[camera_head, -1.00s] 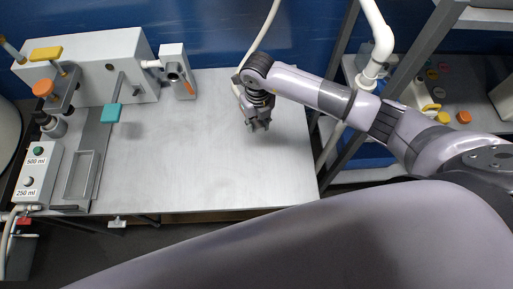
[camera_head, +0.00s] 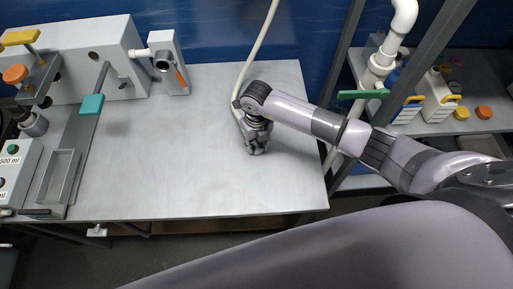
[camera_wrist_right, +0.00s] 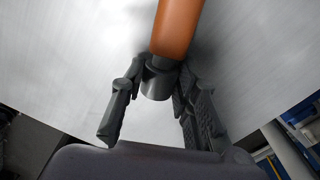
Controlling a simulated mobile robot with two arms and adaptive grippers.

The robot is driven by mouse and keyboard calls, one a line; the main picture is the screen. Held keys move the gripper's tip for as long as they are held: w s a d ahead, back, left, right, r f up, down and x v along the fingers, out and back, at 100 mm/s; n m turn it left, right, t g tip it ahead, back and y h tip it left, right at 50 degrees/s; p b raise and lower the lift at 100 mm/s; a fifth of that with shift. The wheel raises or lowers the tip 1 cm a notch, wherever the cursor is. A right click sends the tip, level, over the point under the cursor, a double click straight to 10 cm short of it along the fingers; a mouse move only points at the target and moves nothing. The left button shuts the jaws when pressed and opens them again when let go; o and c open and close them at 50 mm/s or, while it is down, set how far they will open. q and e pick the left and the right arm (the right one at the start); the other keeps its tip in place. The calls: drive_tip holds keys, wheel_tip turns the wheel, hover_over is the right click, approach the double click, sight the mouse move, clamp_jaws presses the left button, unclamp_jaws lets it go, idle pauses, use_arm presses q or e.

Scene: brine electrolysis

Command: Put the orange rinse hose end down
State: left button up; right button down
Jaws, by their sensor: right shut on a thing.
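My right gripper (camera_head: 257,148) is over the right part of the pale bench top (camera_head: 190,150), close to its surface. In the right wrist view, its fingers (camera_wrist_right: 160,95) are shut around the dark grey fitting of the orange rinse hose end (camera_wrist_right: 178,28). The orange part extends away from the fingers, over the bench surface. I cannot tell whether it touches the bench. In the head view, the beige hose (camera_head: 258,42) comes down from the top to the wrist, and the gripper hides the orange end. My left gripper is not in view.
A white unit with a teal-handled lever (camera_head: 92,104) stands at the bench's left. A shelf (camera_head: 470,122) with bottles and caps is at the right, behind a dark post. The bench's middle is clear.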

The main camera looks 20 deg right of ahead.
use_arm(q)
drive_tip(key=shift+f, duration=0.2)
use_arm(e)
drive_tip(key=shift+f, duration=0.2)
drive_tip(key=shift+f, duration=0.1)
drive_tip(key=shift+f, duration=0.1)
drive_tip(key=c, duration=1.2)
unclamp_jaws()
use_arm(q)
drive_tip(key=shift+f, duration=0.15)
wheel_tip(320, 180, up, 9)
drive_tip(key=p, duration=0.9)
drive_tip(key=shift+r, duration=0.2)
use_arm(e)
wheel_tip(320, 180, up, 12)
drive_tip(key=shift+r, duration=0.2)
